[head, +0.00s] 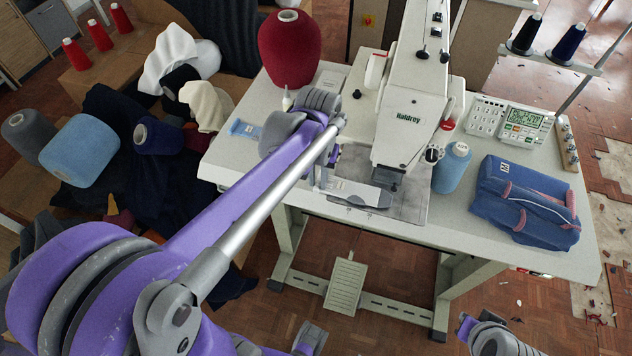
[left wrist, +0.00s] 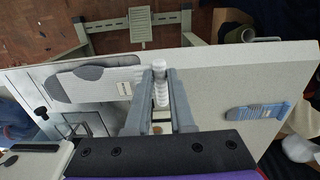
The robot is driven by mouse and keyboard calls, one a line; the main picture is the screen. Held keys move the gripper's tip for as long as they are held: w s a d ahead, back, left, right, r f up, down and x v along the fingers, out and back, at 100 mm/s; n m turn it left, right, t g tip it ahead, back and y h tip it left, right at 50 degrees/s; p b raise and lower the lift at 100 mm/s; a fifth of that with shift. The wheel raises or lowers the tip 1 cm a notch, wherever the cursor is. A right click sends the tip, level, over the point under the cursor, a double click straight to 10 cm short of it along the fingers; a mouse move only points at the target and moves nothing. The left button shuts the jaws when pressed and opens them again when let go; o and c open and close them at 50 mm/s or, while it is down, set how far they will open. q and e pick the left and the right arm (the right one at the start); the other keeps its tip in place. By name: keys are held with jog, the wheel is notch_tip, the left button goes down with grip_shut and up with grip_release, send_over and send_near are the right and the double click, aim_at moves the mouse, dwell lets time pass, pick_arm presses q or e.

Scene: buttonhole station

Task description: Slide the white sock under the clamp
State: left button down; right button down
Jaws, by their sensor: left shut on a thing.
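The white sock (head: 350,190) lies flat on the machine's work plate, left of and in front of the clamp (head: 388,178). Its grey toe end points toward the clamp side. In the left wrist view the sock (left wrist: 124,75) shows its grey patches and a small label. My left gripper (left wrist: 160,98) is shut on the sock's bunched white cuff, just above the table. The wire-like clamp frame (left wrist: 78,124) shows beside the sock there. In the head view my left forearm partly hides the gripper and cuff, and I cannot tell whether any of the sock is beneath the clamp.
The white sewing machine (head: 410,105) stands behind the clamp. A blue thread cone (head: 452,168) and a folded blue garment (head: 525,203) are to the right. A red cone (head: 289,50) stands behind. A flat blue item (left wrist: 258,111) lies on the table (left wrist: 215,75).

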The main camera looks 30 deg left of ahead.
pick_arm(q)
jog(key=w+a, duration=0.1)
jog(key=w, duration=0.6)
jog(key=shift+a, duration=0.35)
jog(key=shift+f, duration=0.2)
dwell(1.6)
jog(key=c, duration=0.7)
grip_release()
jog(key=shift+r, duration=0.1)
notch_tip(320, 180, up, 11)
